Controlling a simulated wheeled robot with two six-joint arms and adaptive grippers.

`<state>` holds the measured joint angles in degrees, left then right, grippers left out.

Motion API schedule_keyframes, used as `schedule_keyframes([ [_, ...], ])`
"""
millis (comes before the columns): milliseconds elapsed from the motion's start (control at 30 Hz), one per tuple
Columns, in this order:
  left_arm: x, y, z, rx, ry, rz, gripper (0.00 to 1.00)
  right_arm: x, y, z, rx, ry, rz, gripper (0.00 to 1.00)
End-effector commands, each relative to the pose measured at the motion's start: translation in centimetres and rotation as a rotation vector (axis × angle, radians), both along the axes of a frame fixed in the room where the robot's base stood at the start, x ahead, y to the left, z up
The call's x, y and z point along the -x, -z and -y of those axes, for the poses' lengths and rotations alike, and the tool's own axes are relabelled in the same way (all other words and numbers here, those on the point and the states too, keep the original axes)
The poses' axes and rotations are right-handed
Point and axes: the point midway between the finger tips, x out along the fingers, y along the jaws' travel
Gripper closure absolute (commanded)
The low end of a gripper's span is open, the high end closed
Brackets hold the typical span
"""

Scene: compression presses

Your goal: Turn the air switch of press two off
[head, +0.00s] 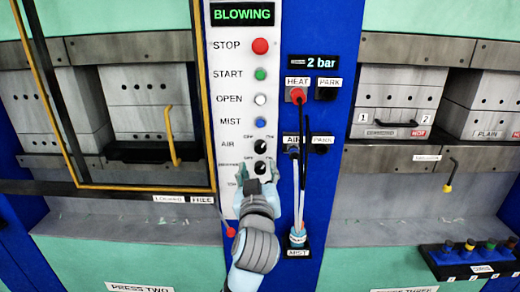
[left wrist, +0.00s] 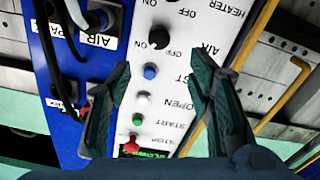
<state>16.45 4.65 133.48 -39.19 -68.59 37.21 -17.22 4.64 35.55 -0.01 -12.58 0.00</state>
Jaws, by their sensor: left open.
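The white control panel (head: 228,100) of press two shows "BLOWING" on its display (head: 242,14). The black air switch (head: 260,147) sits below the blue mist button, with OFF and ON marks above it. Its pointer seems turned toward ON, but it is small. In the left wrist view, which is upside down, the air switch (left wrist: 159,38) is beyond the fingertips and apart from them. My left gripper (head: 258,172) is open and empty in front of the panel, around the height of the heater switch (head: 260,167), which is just below the air switch. My right gripper is not in view.
Stop (head: 260,46), start (head: 260,74), open (head: 260,99) and mist (head: 260,121) buttons line the panel above. Right of it, hoses (head: 302,190) hang from the air port (head: 291,141). A yellow-framed guard (head: 212,130) stands close on the left.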

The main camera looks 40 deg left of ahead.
Motion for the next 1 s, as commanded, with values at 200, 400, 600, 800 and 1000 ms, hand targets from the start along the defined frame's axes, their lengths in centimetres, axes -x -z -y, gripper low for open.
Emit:
schedule_keyframes([
  [200,-5.3,-0.2,-4.0,-0.006,0.0,-0.003,0.53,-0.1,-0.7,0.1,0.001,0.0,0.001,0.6],
  [400,-8.3,-0.1,-6.2,-0.002,0.003,-0.002,0.53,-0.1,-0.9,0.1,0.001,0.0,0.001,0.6],
  [600,-9.1,0.0,-6.8,-0.002,0.004,-0.002,0.53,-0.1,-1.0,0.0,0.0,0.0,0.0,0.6],
  [800,-9.1,0.1,-6.8,-0.002,0.004,-0.003,0.56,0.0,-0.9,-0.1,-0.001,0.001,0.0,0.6],
  [1000,-9.1,0.1,-6.7,-0.002,0.004,-0.003,0.88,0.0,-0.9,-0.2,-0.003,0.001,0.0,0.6],
])
